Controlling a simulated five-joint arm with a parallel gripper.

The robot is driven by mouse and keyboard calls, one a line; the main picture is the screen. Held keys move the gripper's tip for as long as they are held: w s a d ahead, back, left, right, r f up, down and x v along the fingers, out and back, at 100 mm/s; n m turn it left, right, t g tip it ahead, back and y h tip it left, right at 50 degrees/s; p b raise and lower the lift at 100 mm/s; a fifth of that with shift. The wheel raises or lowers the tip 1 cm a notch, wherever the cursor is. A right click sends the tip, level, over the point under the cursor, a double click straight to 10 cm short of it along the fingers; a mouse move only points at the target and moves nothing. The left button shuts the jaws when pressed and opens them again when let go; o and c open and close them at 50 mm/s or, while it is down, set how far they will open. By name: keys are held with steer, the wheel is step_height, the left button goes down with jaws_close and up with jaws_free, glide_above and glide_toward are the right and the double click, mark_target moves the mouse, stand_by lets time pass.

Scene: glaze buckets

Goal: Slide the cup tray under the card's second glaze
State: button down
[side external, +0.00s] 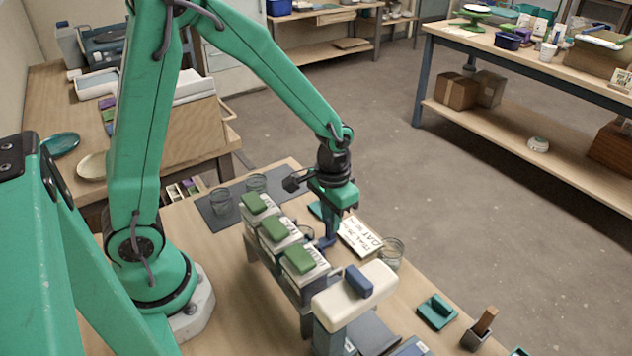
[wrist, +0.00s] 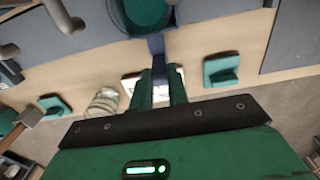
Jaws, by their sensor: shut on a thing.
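My gripper (side external: 325,240) is low over the bench, on the far side of the glaze buckets. Its fingers (wrist: 162,86) are shut on the blue handle (wrist: 157,45) of the cup tray. A round cup (wrist: 143,14), teal inside, shows at the top edge of the wrist view, beyond the handle. Three glaze buckets with green lids stand in a row on a raised rack: far (side external: 257,214), middle (side external: 275,240) and near (side external: 302,272). Their labels are too small to read surely. The white card (side external: 362,238) lies beside my gripper; one word looks like OAT. The buckets hide most of the tray.
A glass jar (side external: 392,254) stands right of the card. A teal block (side external: 435,312) sits at the right.

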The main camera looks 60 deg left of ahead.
steer(key=shift+a, duration=1.25)
steer(key=c, duration=1.5)
jaws_free()
steer(key=shift+o, duration=0.2)
steer(key=shift+r, duration=0.15)
step_height(320, 180, up, 7)
